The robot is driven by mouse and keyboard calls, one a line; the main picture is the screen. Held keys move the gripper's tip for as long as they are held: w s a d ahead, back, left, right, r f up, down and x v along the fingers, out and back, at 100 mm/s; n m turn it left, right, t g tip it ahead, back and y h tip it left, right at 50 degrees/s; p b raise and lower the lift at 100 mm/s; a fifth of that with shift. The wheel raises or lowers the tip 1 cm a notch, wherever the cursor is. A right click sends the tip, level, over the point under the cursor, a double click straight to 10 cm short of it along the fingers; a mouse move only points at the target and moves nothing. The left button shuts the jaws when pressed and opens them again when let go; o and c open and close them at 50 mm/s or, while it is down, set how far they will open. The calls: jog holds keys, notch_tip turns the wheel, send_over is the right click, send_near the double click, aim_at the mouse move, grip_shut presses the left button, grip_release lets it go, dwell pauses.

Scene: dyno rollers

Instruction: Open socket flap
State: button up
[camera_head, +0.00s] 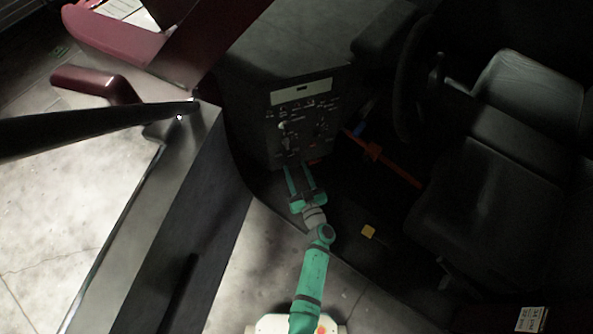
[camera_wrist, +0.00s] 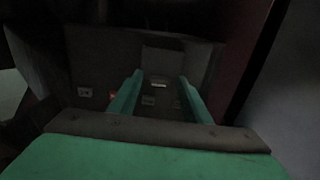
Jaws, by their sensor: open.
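My gripper (camera_head: 301,181) is open and empty, its two green fingers pointing at the lower part of a dark control panel (camera_head: 302,120). In the wrist view my gripper (camera_wrist: 158,88) has its fingers apart on either side of a small light-edged fitting (camera_wrist: 159,84) on the dark panel face (camera_wrist: 85,60). I cannot tell whether this fitting is the socket flap. A square light-rimmed fitting (camera_wrist: 84,92) and a small red spot (camera_wrist: 113,96) lie to the left. The wrist view is dark, and contact cannot be told.
Dark seats (camera_head: 480,200) and a steering wheel (camera_head: 408,80) stand to the right.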

jog(key=c, duration=1.1)
jog(key=shift+o, duration=0.2)
jog(key=shift+s+a+f+t+y, duration=0.15)
jog(key=shift+f+t+y, duration=0.15)
jog(key=shift+f, duration=0.1)
jog(key=shift+s+f+t+y, duration=0.3)
jog(key=shift+f+t, duration=0.1)
jog(key=shift+t, duration=0.4)
jog(key=shift+s+f+t+y, duration=0.15)
jog(key=shift+f+t+y, duration=0.2)
jog(key=shift+t, duration=0.45)
jog(key=shift+s+f, duration=0.1)
jog(key=o, duration=1.1)
jog(key=shift+d+t, duration=0.2)
jog(key=shift+t, duration=0.1)
jog(key=shift+c, duration=0.2)
jog(key=shift+d, duration=0.1)
